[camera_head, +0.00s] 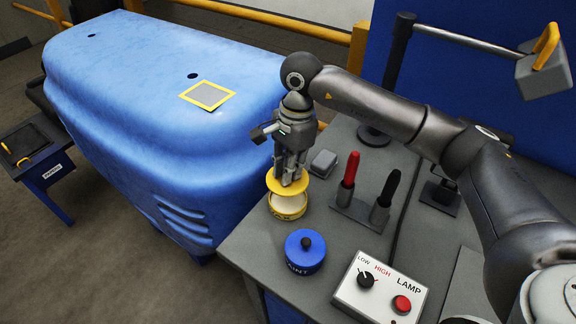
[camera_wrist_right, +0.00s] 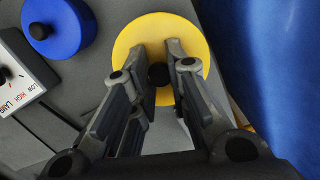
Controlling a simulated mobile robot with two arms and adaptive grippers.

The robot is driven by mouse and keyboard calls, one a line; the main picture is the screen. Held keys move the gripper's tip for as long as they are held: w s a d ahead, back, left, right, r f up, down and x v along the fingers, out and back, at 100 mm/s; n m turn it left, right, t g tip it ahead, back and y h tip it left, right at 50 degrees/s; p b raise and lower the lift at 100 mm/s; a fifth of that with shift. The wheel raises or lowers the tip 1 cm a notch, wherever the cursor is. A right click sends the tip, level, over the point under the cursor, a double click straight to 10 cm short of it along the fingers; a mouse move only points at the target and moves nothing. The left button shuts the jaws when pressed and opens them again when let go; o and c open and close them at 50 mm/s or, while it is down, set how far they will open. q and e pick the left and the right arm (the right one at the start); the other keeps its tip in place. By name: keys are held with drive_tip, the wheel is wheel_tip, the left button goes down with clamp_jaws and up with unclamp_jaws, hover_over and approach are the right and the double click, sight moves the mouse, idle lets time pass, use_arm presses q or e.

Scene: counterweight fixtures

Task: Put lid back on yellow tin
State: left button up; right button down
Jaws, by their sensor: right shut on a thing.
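The yellow tin (camera_head: 287,207) stands near the table's left edge, its top open and pale inside. My right gripper (camera_head: 289,176) points down above it, shut on the black knob of the yellow lid (camera_head: 272,182). The lid is held just above the tin, with a gap showing between them. In the right wrist view the lid (camera_wrist_right: 131,38) is a yellow disc, and its dark knob (camera_wrist_right: 159,75) sits between the fingers of the right gripper (camera_wrist_right: 165,78). The lid hides the tin there. My left gripper is not in view.
A blue paint tin (camera_head: 305,262) with its lid on stands in front of the yellow tin. A lamp control box (camera_head: 378,290), a stand with red (camera_head: 349,170) and black handles, and a small grey block (camera_head: 323,162) are nearby. A large blue casing (camera_head: 150,90) lies left.

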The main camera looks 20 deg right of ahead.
drive_tip(key=shift+s+f, duration=0.2)
drive_tip(key=shift+f, duration=0.4)
drive_tip(key=shift+f+b, duration=0.35)
drive_tip(key=shift+b, duration=0.05)
wheel_tip(320, 180, down, 4)
drive_tip(key=b, duration=0.2)
drive_tip(key=shift+b, duration=0.3)
drive_tip(key=shift+w+f, duration=0.1)
drive_tip(key=shift+f, duration=0.1)
use_arm(q)
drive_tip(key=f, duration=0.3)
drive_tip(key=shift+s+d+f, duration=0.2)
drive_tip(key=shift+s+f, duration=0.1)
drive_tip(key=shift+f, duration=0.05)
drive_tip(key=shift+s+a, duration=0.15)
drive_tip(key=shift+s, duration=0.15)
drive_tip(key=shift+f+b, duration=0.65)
drive_tip(key=shift+b, duration=0.1)
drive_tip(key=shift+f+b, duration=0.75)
drive_tip(key=shift+b, duration=0.05)
use_arm(e)
drive_tip(key=shift+f, duration=0.15)
